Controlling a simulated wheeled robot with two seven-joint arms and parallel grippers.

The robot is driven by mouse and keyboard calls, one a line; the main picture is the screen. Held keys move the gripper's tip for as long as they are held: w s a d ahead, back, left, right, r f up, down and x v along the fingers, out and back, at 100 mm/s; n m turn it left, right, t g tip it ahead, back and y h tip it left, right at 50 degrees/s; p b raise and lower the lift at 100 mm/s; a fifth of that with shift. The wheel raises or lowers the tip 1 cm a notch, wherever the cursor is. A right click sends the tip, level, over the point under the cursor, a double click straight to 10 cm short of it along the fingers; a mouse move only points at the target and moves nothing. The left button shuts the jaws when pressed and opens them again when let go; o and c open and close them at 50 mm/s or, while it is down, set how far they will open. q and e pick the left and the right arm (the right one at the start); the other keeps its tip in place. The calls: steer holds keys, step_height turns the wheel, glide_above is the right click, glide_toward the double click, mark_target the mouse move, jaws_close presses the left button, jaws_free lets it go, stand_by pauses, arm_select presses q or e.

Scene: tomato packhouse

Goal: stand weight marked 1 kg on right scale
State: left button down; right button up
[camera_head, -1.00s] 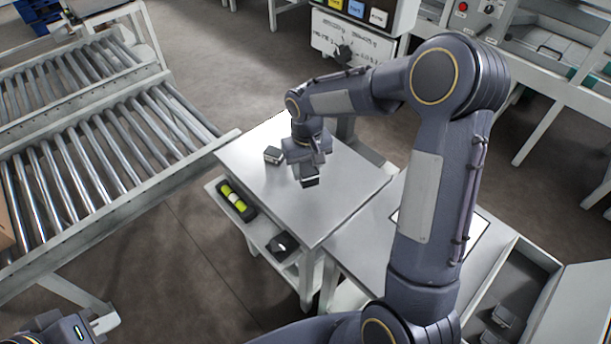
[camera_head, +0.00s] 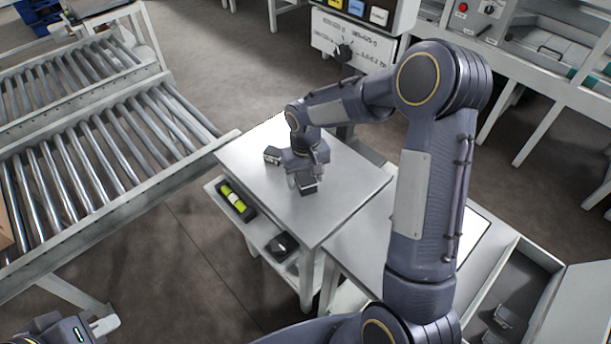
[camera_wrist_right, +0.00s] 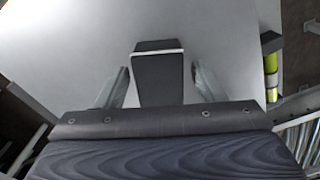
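My right gripper (camera_head: 304,181) points down over the left steel table (camera_head: 345,200). It is around a dark block (camera_head: 308,188) with a light edge, likely a weight. No 1 kg mark is legible. A second small dark block (camera_head: 272,155) lies on the table just left of the gripper. A pale plate with a dark edge (camera_head: 476,232), possibly a scale, is partly hidden behind my right arm. My left gripper (camera_head: 103,325) is barely in view at bottom left.
A lower shelf holds a black tray with yellow-green items (camera_head: 236,201) and a dark box (camera_head: 282,245). Roller conveyors (camera_head: 95,150) fill the left. A grey bin (camera_head: 510,300) is at lower right. The table's right part is clear.

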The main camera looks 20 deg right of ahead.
mark_target(305, 175)
steer(key=shift+r, duration=0.3)
steer(key=s+d+r+t+p, duration=0.1)
steer(key=s+r, duration=0.2)
steer(key=r, duration=0.5)
steer(key=s+r+p, duration=0.1)
steer(key=s+r, duration=0.1)
steer(key=r, duration=0.6)
steer(key=s+a+t+y, duration=0.1)
steer(key=s+t+y, duration=0.1)
steer(key=s, duration=0.8)
steer(key=s+a+m+t+y, duration=0.1)
steer(key=s+a+t, duration=0.1)
steer(key=s, duration=0.8)
steer(key=shift+a+r+t+y, duration=0.15)
steer(key=shift+r+t+y, duration=0.15)
steer(key=shift+y, duration=0.1)
